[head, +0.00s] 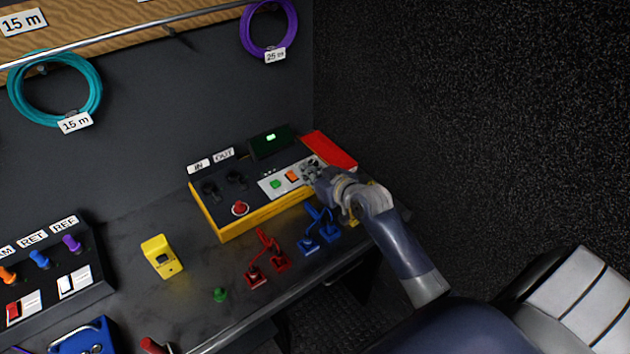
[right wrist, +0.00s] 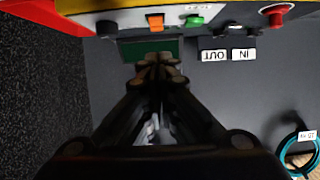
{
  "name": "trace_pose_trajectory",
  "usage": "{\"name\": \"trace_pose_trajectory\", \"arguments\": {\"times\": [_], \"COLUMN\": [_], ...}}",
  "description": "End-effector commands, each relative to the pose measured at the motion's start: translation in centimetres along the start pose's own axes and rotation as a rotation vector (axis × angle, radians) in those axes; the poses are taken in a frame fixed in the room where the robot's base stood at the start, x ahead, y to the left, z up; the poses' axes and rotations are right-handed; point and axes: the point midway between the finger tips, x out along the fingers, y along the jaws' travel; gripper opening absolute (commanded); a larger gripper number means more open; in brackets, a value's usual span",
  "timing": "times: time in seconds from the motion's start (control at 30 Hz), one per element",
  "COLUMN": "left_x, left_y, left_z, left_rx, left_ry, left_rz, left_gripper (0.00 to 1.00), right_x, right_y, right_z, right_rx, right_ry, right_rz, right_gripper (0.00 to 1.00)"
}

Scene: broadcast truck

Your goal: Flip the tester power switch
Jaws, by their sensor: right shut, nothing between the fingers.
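The tester (head: 262,220) is a yellow box with a dark top at the back right of the bench. Its top carries a red button (head: 240,208), a green button (head: 276,184) and an orange switch (head: 292,176). In the right wrist view, upside down, the orange switch (right wrist: 155,20), green button (right wrist: 195,21) and a black part (right wrist: 107,28) show. I cannot tell which control is the power switch. My right gripper (head: 309,170) is shut and empty, over the panel just right of the orange switch; contact is unclear. Its fingertips show in the wrist view (right wrist: 155,58).
A small screen (head: 269,142) with a green light stands behind the tester. Red cable clips (head: 265,262), blue ones (head: 320,230) and a yellow device (head: 160,256) lie on the bench in front. A dark wall (head: 450,100) rises at right.

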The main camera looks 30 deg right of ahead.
Motion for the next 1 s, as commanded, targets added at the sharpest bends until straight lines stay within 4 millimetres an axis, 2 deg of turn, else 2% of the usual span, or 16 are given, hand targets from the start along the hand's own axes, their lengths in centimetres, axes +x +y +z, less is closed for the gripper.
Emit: {"name": "trace_pose_trajectory", "arguments": {"times": [0.1,0.3,1.0], "left_x": [0.4,0.6,0.5], "left_y": [-0.1,0.0,-0.1], "left_z": [-0.5,-0.3,-0.2], "left_rx": [0.000,0.000,-0.001], "left_ry": [0.007,0.006,0.004], "left_rz": [-0.001,-0.001,-0.001], "left_gripper": [0.71,0.71,0.71], "right_x": [-1.4,-2.5,-2.6], "right_y": [0.0,0.0,0.0], "right_z": [0.7,0.8,0.8], "right_rx": [-0.002,0.000,0.000], "right_ry": [-0.002,-0.001,-0.001], "right_rz": [0.000,0.000,0.000], "right_gripper": [0.00,0.00,0.00]}}
